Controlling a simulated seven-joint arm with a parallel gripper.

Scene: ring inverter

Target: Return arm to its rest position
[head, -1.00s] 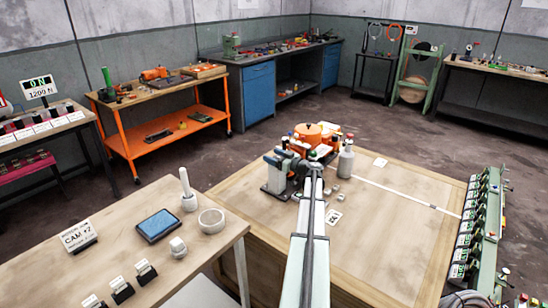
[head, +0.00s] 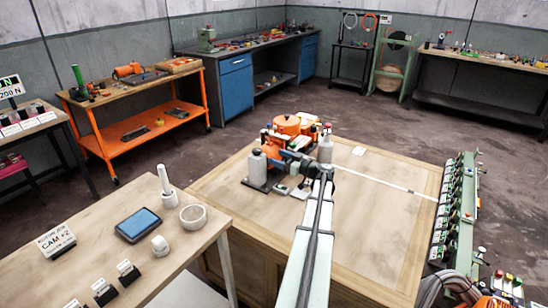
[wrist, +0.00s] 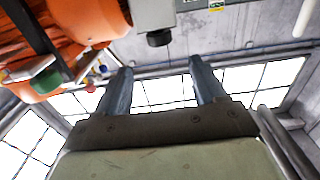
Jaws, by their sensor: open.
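My arm reaches from the bottom middle of the head view out over the wooden table (head: 385,240). Its far end is among the orange ring machine (head: 287,124) and the items around it. The fingertips are hard to make out there. In the wrist view my gripper (wrist: 163,80) has its two fingers wide apart with nothing between them. Orange machine parts (wrist: 75,25) are close above and to the left of the fingers.
A green rack (head: 456,205) lines the table's right edge. A side table (head: 90,270) at left holds a blue tablet (head: 138,225). The right table surface is mostly clear.

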